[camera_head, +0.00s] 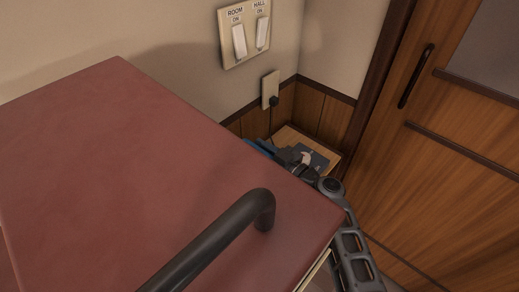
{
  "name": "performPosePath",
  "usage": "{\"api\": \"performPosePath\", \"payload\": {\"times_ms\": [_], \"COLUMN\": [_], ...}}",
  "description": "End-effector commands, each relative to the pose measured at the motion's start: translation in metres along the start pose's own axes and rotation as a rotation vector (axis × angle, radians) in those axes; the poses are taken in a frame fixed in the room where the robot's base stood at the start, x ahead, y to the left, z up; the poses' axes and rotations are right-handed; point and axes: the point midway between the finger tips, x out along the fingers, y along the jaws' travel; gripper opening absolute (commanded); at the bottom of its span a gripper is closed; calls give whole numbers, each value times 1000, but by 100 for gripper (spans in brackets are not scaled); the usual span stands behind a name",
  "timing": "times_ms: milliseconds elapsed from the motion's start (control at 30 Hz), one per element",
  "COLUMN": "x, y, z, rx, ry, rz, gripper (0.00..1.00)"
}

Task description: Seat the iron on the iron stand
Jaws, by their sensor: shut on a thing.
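My gripper (289,157) is small in the view, beyond the red top's far edge, above a low wooden surface in the corner. It is shut on what looks like the iron (261,147), of which only a blue and dark part shows on the left. The fingers and the rest of the iron are mostly hidden. A flat dark blue-grey piece (320,157), likely the iron stand, lies on the wooden surface just right of the gripper. I cannot tell whether the iron touches it.
A large red top (110,150) with a dark bar handle (215,240) fills the foreground. The low wooden surface (290,134) stands against the panelled wall. A cord runs down from a wall outlet (270,88). A wooden door (450,150) is at right.

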Motion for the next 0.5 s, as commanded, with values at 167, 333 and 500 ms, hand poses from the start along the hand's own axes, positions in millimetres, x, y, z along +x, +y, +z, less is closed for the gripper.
{"api": "performPosePath", "payload": {"times_ms": [167, 333, 500], "x": [1, 1, 1], "y": [0, 0, 0], "z": [0, 2, 4], "rx": [-2, -1, -1], "ry": [4, 4, 4], "rz": [0, 0, 0], "gripper": [0, 0, 0]}}
